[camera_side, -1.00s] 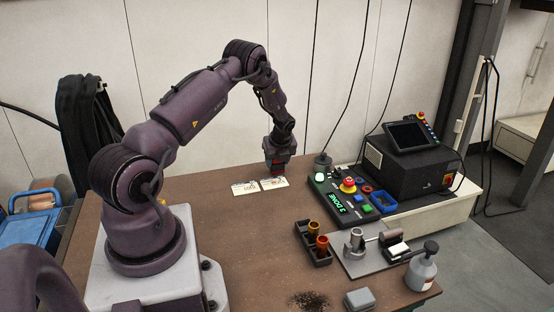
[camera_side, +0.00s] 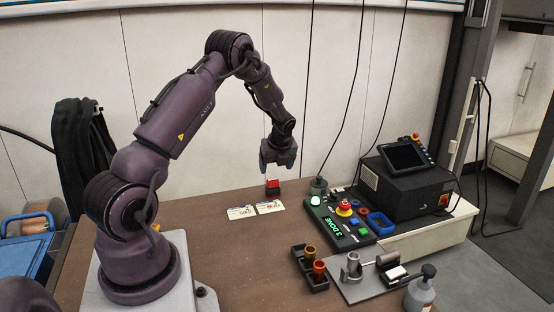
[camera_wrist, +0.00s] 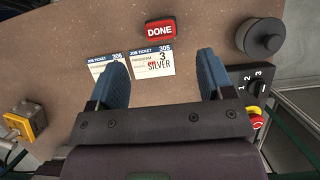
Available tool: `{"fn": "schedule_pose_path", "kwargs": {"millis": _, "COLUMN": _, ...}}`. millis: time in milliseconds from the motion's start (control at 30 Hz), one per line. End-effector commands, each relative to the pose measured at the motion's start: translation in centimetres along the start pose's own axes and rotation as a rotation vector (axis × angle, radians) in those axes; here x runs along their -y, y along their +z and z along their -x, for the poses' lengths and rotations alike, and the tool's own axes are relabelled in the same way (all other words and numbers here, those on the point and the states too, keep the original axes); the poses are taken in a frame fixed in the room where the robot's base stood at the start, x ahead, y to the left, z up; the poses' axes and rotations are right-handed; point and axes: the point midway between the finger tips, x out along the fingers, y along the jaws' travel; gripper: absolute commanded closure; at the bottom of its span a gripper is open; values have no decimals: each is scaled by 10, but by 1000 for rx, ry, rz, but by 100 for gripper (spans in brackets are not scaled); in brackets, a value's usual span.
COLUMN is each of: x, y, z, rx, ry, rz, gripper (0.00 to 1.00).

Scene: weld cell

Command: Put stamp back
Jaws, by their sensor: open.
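The stamp is a red and black block (camera_side: 273,186) standing upright on the table, just behind two job tickets. In the wrist view its red top (camera_wrist: 160,29) reads DONE. My gripper (camera_side: 277,168) is open and empty above the stamp. Its blue fingers (camera_wrist: 162,68) are apart, with the stamp beyond them.
A dark round pot (camera_side: 318,187) stands right of the stamp. The button panel (camera_side: 335,225), a blue tray (camera_side: 380,223) and a black controller box (camera_side: 408,188) are further right. A cup holder (camera_side: 311,268) and a fixture plate (camera_side: 350,288) lie nearer. Table left of the tickets is clear.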

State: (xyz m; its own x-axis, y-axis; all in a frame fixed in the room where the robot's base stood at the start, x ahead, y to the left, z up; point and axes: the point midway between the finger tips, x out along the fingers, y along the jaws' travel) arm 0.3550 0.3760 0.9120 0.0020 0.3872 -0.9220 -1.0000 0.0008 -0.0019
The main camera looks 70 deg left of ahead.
Motion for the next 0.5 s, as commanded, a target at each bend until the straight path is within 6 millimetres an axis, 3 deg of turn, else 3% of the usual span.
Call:
{"fn": "schedule_pose_path", "kwargs": {"millis": 267, "x": 2, "y": -2, "z": 34, "rx": -1, "ry": -5, "rz": 12, "gripper": 26}}
{"fn": "schedule_pose_path", "kwargs": {"millis": 333, "x": 6, "y": -6, "z": 51, "rx": -3, "ry": -20, "rz": 54, "gripper": 26}}
{"fn": "schedule_pose_path", "kwargs": {"millis": 433, "x": 14, "y": -18, "z": 94, "rx": -15, "ry": -63, "rz": 182, "gripper": 26}}
{"fn": "schedule_pose_path", "kwargs": {"millis": 500, "x": 17, "y": -35, "z": 136, "rx": -38, "ry": -105, "rz": 312, "gripper": 26}}
